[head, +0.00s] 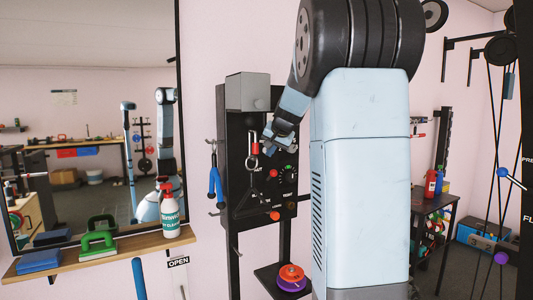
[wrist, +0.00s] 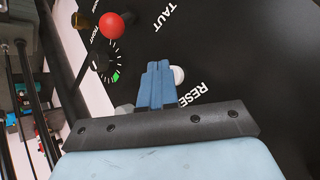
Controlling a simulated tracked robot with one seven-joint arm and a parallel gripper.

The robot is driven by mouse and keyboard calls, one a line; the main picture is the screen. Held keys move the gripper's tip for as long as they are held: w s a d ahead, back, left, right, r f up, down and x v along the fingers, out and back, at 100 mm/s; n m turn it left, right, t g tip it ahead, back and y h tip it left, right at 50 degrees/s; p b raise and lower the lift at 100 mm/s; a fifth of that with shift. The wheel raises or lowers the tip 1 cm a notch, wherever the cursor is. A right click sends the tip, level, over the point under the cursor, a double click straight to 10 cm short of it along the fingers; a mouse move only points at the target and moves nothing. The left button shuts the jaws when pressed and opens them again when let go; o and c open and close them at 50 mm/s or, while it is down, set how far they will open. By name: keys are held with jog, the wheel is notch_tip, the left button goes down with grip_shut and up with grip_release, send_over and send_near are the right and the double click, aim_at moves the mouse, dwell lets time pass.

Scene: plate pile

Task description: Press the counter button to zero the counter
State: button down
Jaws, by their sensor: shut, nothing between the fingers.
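A round white button (wrist: 178,75) sits on the black panel (wrist: 235,55) in the wrist view, beside lettering that reads "RESE", with the rest hidden. My gripper (wrist: 157,67) is shut and empty, its blue fingertips just left of the button and partly overlapping its edge in the picture. I cannot tell whether they touch it. In the head view my gripper (head: 268,139) is in front of the upper part of the black panel (head: 236,180), and the white button cannot be made out there.
A red ball knob (wrist: 111,26) and a dial with a green mark (wrist: 115,76) are left of the fingers. A shelf (head: 130,256) holds a spray bottle (head: 170,215).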

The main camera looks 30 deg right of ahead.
jog(key=shift+w, duration=0.2)
jog(key=shift+s, duration=0.4)
dwell(0.3)
jog(key=shift+s, duration=0.1)
jog(key=shift+s, duration=2.95)
